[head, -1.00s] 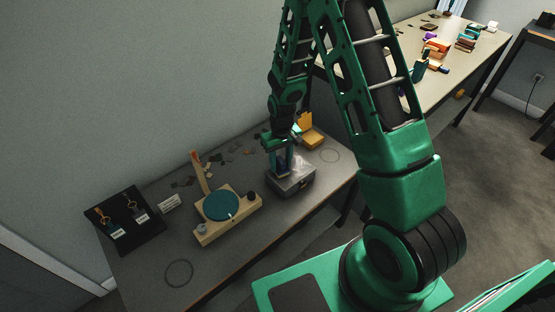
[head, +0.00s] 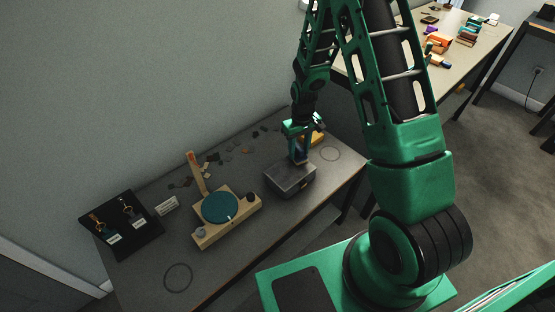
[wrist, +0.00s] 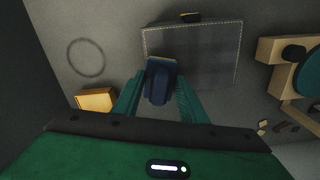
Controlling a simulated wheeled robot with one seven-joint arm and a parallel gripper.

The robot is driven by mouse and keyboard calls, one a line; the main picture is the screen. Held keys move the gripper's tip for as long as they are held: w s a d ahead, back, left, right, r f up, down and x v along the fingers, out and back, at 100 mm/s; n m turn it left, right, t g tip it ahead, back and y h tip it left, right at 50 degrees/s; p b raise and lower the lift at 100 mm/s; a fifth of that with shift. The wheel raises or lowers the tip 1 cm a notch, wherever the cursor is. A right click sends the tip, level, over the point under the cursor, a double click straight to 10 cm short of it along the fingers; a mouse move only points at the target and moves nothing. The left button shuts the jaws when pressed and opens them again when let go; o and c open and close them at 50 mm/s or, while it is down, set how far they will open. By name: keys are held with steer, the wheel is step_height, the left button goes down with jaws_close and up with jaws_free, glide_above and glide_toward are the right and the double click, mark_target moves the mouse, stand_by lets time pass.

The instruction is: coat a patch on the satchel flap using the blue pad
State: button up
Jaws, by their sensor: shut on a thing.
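The satchel (head: 290,184) is a dark grey, box-shaped bag on the table. In the wrist view its flap (wrist: 205,62) is flat and grey with pale stitching along its edges. My gripper (head: 300,142) points down over the satchel's back right corner. It is shut on the blue pad (wrist: 160,84), which also shows in the head view (head: 301,156). In the wrist view the pad covers the flap's lower left corner. I cannot tell whether the pad touches the flap. No coated patch can be made out.
A wooden stand with a teal disc (head: 220,207) is left of the satchel. A yellow-orange object (head: 316,137) is behind my gripper, partly hidden. Dark scraps (head: 226,157) lie at the back. A black board with key tags (head: 127,222) is far left.

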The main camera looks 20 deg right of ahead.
steer(key=shift+w+d, duration=0.15)
steer(key=shift+d, duration=0.3)
steer(key=shift+w+d+r, duration=0.1)
steer(key=shift+w+d, duration=0.1)
steer(key=shift+d, duration=0.1)
steer(key=shift+r, duration=0.25)
step_height(320, 180, up, 7)
steer(key=shift+r, duration=0.15)
stand_by(0.4)
